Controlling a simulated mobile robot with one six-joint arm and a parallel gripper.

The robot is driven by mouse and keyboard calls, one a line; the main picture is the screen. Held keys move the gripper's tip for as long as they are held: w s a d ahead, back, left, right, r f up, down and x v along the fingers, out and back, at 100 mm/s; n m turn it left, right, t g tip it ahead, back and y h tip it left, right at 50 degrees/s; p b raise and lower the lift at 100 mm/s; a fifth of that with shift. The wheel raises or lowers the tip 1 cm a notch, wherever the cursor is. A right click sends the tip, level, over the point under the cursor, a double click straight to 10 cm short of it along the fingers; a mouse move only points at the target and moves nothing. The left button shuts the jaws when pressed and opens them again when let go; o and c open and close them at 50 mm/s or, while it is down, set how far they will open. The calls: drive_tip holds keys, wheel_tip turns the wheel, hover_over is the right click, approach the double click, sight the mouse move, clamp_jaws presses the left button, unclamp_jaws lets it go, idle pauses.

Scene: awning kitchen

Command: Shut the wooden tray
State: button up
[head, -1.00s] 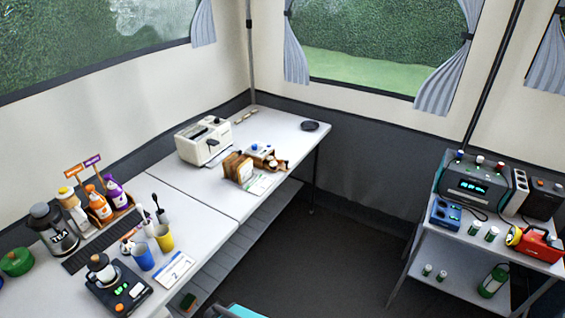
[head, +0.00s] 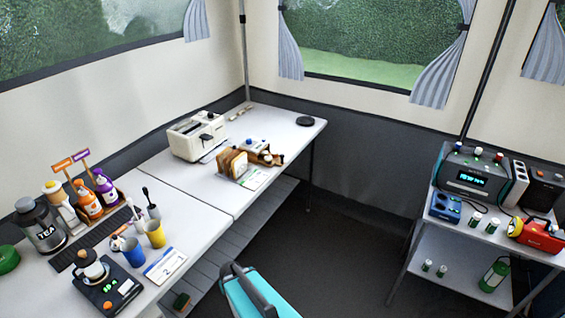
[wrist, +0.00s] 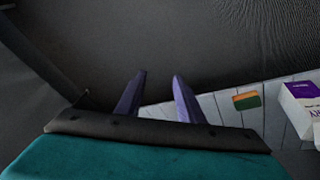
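I cannot tell for sure which thing is the wooden tray. A brown wooden holder (head: 101,214) with an orange and a purple bottle stands on the near tabletop in the head view. Another brown wooden piece (head: 272,159) lies on the far tabletop beside bread slices, with small items around it; whether it is open is too small to tell. My gripper (wrist: 159,74) shows two purple fingers apart, empty, over the dark floor beside a slatted lower shelf. My teal arm shows low in the head view, its fingertips not visible.
The long white table (head: 197,187) runs along the left wall, with a toaster (head: 196,137), cups and a scale on it. A sponge (wrist: 246,100) lies on the slatted shelf (wrist: 230,112). A metal shelf unit stands right. The floor between is clear.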

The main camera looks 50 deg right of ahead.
drive_tip(key=w+d+r+m+t+h+b, duration=0.1)
drive_tip(key=w+d+r+t, duration=0.1)
drive_tip(key=w+d+r, duration=0.3)
drive_tip(key=w+d+m+t+h+b, duration=0.1)
drive_tip(key=w+d+t+b, duration=0.15)
drive_tip(key=d, duration=0.55)
drive_tip(key=t+h+b, duration=0.4)
drive_tip(key=t+b, duration=0.2)
drive_tip(key=t, duration=0.3)
approach(283, 157)
drive_tip(key=shift+s+a+r+g, duration=0.15)
drive_tip(key=shift+s+a, duration=0.25)
drive_tip(key=shift+s, duration=0.2)
drive_tip(key=shift+s+a+r+g, duration=0.1)
drive_tip(key=shift+s+a+r, duration=0.05)
drive_tip(key=shift+s+a, duration=0.35)
drive_tip(key=shift+d, duration=0.1)
drive_tip(key=shift+x, duration=6.8)
drive_tip(key=shift+c, duration=0.3)
clamp_jaws()
